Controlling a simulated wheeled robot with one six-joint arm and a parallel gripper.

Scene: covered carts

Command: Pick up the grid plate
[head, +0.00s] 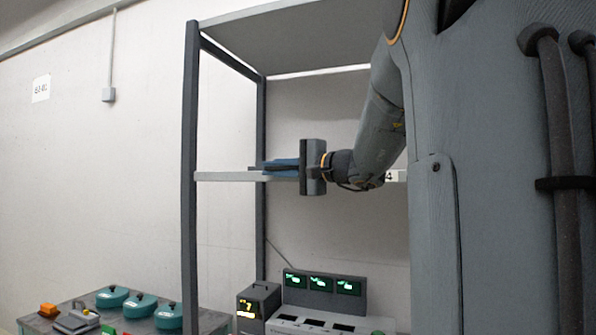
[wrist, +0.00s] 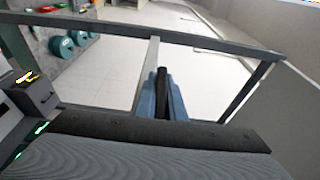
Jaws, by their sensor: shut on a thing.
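My gripper (head: 274,164) is at the level of the rack's middle shelf, pointing left. Its two blue fingers (wrist: 162,78) are shut on a thin dark plate, which I take to be the grid plate (head: 260,167). The plate shows edge-on as a dark strip (wrist: 162,88) between the fingers in the wrist view. Its face and any grid holes are hidden. In the head view it lies just above the shelf board (head: 225,176); I cannot tell whether it touches it.
The rack's dark posts (head: 190,180) and top board (head: 290,30) surround my gripper. Below stands a console with green displays (head: 320,284) beside a small box with a yellow display (head: 258,305). A bench at lower left holds teal round pots (head: 140,306) and an orange block (head: 48,310).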

